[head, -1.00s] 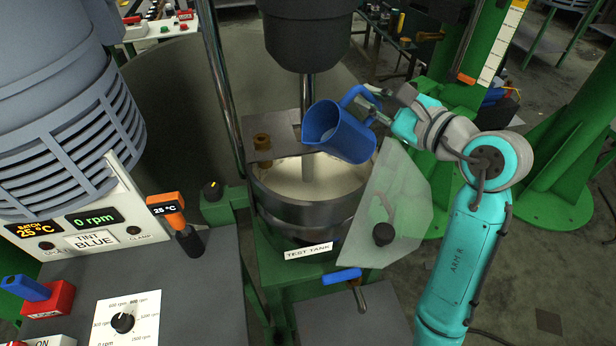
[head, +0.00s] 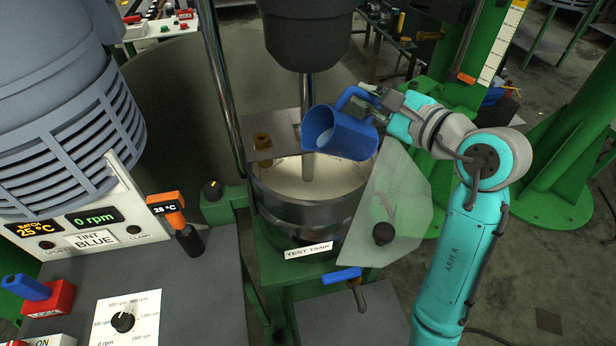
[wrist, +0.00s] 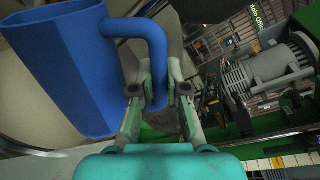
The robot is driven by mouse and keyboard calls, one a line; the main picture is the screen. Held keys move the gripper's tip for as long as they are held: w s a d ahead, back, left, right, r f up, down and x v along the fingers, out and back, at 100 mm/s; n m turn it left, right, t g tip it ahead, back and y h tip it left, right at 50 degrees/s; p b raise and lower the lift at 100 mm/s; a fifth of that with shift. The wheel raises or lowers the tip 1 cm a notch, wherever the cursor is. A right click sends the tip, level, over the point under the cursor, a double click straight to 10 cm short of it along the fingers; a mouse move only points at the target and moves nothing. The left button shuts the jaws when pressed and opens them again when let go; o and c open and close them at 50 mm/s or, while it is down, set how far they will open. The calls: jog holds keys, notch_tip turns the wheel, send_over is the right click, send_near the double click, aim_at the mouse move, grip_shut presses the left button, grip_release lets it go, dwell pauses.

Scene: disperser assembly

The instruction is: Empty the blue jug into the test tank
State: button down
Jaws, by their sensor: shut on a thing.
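The blue jug (head: 352,136) hangs above the test tank (head: 306,208), tilted with its mouth toward the left. A pale liquid shows inside its mouth; no stream is visible between jug and tank. The open tank holds cream-coloured liquid, and a mixer shaft stands in it. My gripper (head: 372,97) is shut on the jug's handle at the upper right. In the wrist view, the fingers (wrist: 158,95) close around the handle, and the jug's blue body (wrist: 65,65) fills the left side.
A clear lid with a black knob (head: 383,233) stands open at the tank's right side. The mixer head (head: 310,35) and shaft are just left of and behind the jug. A blue-handled valve (head: 342,276) sits below the tank. The control panel (head: 95,235) is at left.

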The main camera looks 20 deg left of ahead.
jog(key=shift+s+a+r+n+p, duration=0.25)
jog(key=shift+s+a+n, duration=0.2)
jog(key=shift+n, duration=0.45)
dwell(1.9)
jog(key=shift+s+a+n+t+h+p, duration=0.3)
jog(key=shift+s+a+n+p, duration=0.25)
jog(key=shift+p, duration=0.3)
dwell(4.5)
